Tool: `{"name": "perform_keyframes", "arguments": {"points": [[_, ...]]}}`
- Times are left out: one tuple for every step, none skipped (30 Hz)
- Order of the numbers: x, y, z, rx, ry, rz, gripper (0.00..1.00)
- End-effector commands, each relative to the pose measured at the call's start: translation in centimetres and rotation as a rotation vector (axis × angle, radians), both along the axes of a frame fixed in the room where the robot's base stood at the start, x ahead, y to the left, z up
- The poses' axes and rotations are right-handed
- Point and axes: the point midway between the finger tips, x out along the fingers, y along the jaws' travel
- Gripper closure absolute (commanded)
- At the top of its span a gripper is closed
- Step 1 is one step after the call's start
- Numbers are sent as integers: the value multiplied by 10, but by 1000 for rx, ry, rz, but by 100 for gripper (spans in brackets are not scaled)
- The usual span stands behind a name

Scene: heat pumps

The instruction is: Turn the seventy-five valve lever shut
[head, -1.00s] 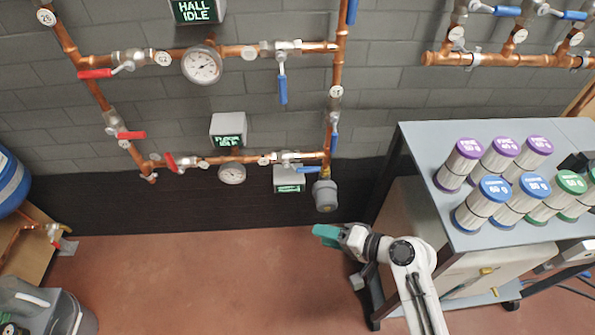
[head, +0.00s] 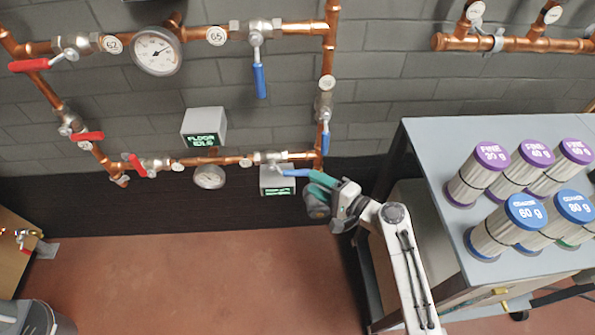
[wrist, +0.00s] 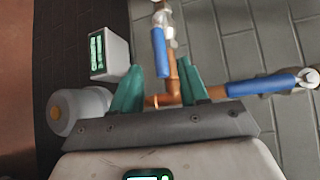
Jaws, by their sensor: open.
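No tag reading seventy-five is legible, so I cannot tell by number which lever it is. The blue lever of the lower valve (head: 295,173) lies nearly along the lower copper pipe in the head view. My gripper (head: 322,182) is open at the right end of that lever, with teal fingers partly covering the pipe corner. In the wrist view, my gripper (wrist: 160,78) has its fingers apart. The same blue lever (wrist: 158,48) shows in line with the gap, beyond the fingertips; contact cannot be told. A second blue lever (wrist: 262,85), on the vertical pipe, is beside the right finger.
A grey cap (head: 316,207) hangs below the pipe corner, close to my gripper. A small display box (head: 276,181) sits under the lower valve. The table (head: 425,150) with several lidded canisters stands at the right. The red floor (head: 200,280) is clear.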

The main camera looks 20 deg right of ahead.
Motion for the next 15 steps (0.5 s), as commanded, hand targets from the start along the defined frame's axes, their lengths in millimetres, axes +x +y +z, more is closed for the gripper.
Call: {"name": "perform_keyframes", "arguments": {"points": [[10,6,-1,0,-2,4,56],[14,8,-2,1,0,4,56],[21,11,-3,0,-1,3,56],[26,14,-4,0,-1,3,56],[30,16,-5,0,-1,3,56],[36,19,-6,0,-1,3,56],[40,22,-7,0,-1,3,56],[44,24,-7,-1,0,3,56],[49,26,-8,-1,0,3,56],[52,27,-8,-1,-1,2,56],[54,29,-9,0,1,1,56],[57,30,-10,0,1,1,56],[59,31,-10,-1,-1,1,56],[61,32,-10,-1,-1,1,56],[62,33,-10,-1,0,1,56]]}}
